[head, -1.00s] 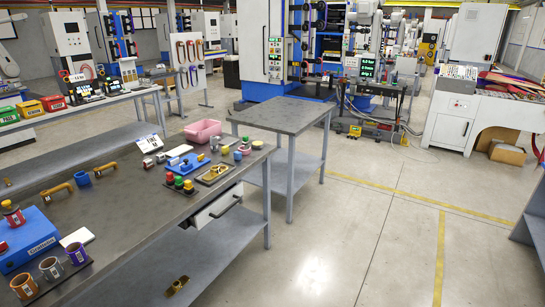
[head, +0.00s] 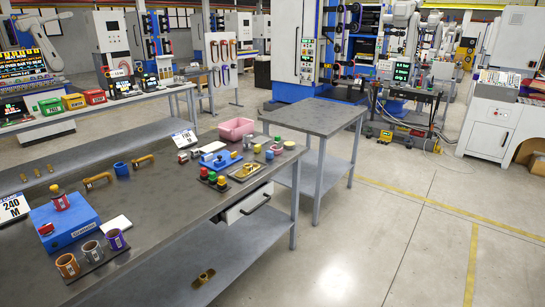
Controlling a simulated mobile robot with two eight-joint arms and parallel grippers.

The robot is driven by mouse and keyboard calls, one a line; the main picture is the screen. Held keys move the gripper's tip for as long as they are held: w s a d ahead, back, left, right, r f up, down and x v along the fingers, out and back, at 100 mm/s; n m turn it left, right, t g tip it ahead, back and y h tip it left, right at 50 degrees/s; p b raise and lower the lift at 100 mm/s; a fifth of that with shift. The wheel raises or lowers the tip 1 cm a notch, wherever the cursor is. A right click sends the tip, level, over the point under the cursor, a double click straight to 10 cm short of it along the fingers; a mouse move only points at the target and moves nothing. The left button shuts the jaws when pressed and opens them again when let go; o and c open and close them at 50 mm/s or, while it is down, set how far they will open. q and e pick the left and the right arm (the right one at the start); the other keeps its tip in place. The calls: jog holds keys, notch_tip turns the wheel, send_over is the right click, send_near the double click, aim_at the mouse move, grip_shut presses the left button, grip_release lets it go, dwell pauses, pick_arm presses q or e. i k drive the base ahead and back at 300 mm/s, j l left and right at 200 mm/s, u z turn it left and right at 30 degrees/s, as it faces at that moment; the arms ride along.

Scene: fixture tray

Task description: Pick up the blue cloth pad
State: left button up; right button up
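I cannot pick out a blue cloth pad for certain. A flat blue piece (head: 232,163) lies on the dark workbench (head: 165,205) near its far end, with small grey and yellow parts on or against it. A pale, nearly white flat pad (head: 117,224) lies near the left front of the bench, beside a blue box (head: 62,226) with red and yellow knobs on top. A blue ring-shaped part (head: 121,170) stands near the bench's middle. Neither of my grippers is in view.
A pink bin (head: 236,128) stands at the bench's far end, near red, yellow and green buttons (head: 212,177). A smaller grey table (head: 313,117) adjoins at the right. The floor (head: 390,235) to the right is clear.

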aim_at(269, 154)
jog(key=i+z, duration=0.15)
jog(key=i, duration=0.65)
jog(key=i+z, duration=0.1)
jog(key=i, duration=0.65)
jog(key=i+z, duration=0.15)
jog(key=i, duration=0.65)
jog(key=i+j+z, duration=0.15)
jog(key=i, duration=0.65)
